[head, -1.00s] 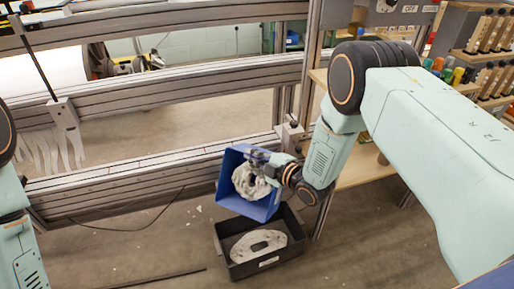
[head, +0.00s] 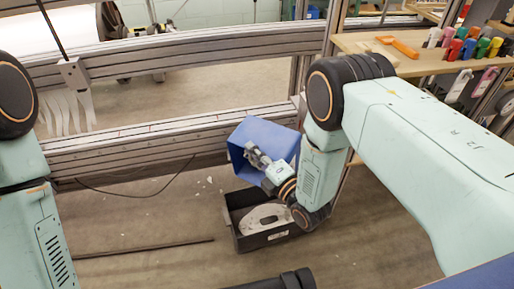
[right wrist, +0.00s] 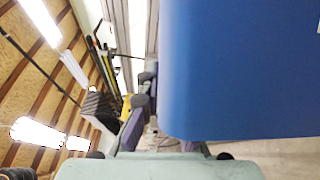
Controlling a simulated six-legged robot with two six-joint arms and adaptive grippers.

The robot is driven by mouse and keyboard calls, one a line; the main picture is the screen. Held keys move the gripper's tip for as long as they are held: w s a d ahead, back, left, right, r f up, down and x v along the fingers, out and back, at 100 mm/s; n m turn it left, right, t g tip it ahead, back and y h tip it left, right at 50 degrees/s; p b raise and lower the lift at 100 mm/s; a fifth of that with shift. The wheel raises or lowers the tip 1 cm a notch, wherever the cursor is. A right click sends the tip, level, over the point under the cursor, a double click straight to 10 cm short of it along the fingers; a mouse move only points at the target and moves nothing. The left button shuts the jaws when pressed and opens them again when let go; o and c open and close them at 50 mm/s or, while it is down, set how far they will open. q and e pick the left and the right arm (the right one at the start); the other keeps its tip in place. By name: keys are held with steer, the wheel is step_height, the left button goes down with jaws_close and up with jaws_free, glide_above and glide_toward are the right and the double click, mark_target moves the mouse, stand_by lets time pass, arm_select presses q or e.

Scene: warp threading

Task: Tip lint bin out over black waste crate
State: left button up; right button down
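The blue lint bin (head: 278,139) hangs tilted on its side above the black waste crate (head: 252,243) in the head view. Its open side faces left and toward me, and I see no lint in the visible part of its inside. My right gripper (head: 256,157) is shut on the bin's near wall. In the right wrist view the bin (right wrist: 240,70) fills the upper right.
A metal frame with horizontal beams (head: 170,142) runs just behind the bin and crate. A thin dark bar (head: 145,249) lies on the floor left of the crate.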

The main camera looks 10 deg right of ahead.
steer(key=shift+s+a+f+n+t+y+b, duration=0.2)
steer(key=shift+f+n+b, duration=0.35)
steer(key=shift+f+n, duration=0.2)
steer(key=shift+s+a+f+n+t+y+b, duration=0.25)
steer(key=shift+f+n+b, duration=0.3)
steer(key=shift+f+n, duration=0.15)
steer(key=shift+s+a+f+n+t+y+b, duration=0.2)
steer(key=shift+f+n+b, duration=0.4)
steer(key=shift+f, duration=0.2)
steer(key=shift+r, duration=0.1)
stand_by(0.3)
